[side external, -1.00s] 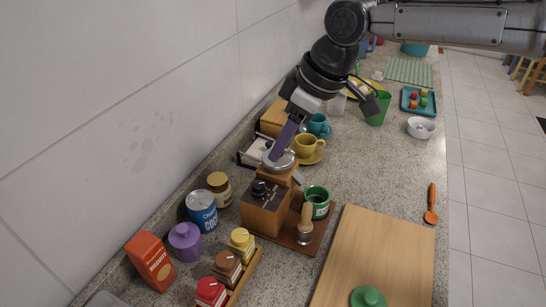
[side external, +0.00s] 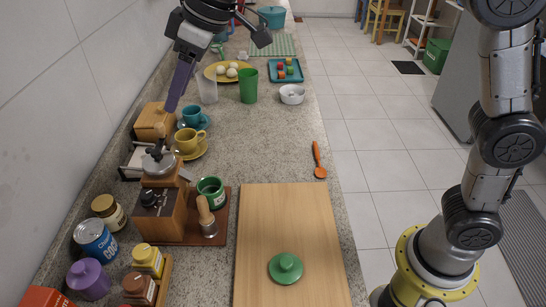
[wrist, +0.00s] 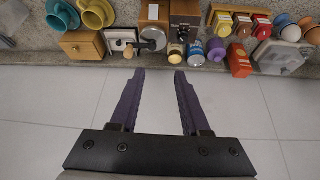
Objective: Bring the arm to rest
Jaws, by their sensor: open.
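My gripper (side external: 172,102) hangs at the upper left of the side external view, with one long purple finger pointing down near a wooden box (side external: 155,120). In the wrist view my gripper (wrist: 160,74) shows two purple fingers spread apart with nothing between them. Beyond the fingertips are plain pale tiles and the row of things on the counter. No held object shows, and the fingers appear clear of the things. My arm's base and lower links stand at the right of the side external view.
A cutting board (side external: 260,225) with a green lid (side external: 286,268) lies in front. An orange spoon (side external: 317,160) lies near the edge. The mid counter is clear.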

